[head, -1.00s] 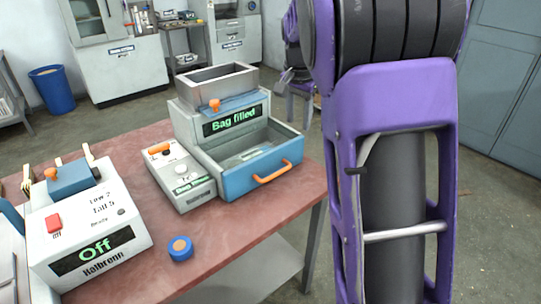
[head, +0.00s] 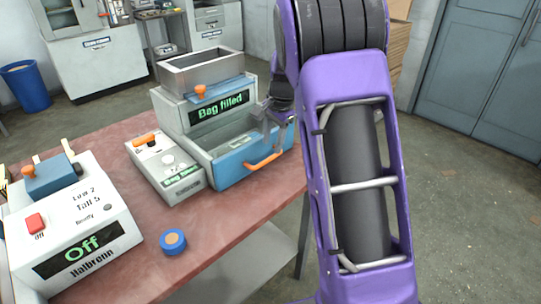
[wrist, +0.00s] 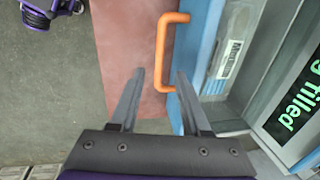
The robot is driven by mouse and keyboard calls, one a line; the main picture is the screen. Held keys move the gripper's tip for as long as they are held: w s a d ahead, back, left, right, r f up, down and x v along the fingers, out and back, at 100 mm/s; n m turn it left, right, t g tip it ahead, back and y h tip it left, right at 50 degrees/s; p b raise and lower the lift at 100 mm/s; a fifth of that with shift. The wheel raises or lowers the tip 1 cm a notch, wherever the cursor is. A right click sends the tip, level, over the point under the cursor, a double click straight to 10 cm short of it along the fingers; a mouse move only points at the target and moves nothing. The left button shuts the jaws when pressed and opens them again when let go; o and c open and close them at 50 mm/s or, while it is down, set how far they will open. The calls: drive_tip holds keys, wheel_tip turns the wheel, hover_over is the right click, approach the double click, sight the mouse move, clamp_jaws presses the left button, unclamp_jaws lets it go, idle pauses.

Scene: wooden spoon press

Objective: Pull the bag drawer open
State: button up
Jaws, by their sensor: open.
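The bag drawer (head: 222,172) has a blue front and an orange bar handle (head: 263,164). It juts from the machine whose screen reads "Bag filled" (head: 222,105). My gripper (head: 272,124) is above the drawer's right side, partly behind my arm in the head view. In the wrist view my gripper (wrist: 158,73) is open and empty. The handle (wrist: 161,55) appears between and just beyond its fingertips. I cannot tell how far the handle is below them.
A grey control box (head: 165,165) stands left of the drawer. The table's edge is close to the handle. Open floor (head: 460,230) lies to the right.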

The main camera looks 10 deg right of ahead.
sight(270, 158)
drive_tip(key=f, duration=0.3)
drive_tip(key=w+f, duration=0.1)
drive_tip(key=f, duration=0.1)
drive_tip(key=shift+a+b, duration=0.25)
drive_tip(key=shift+b, duration=0.05)
drive_tip(key=shift+s, duration=0.1)
clamp_jaws()
idle(1.0)
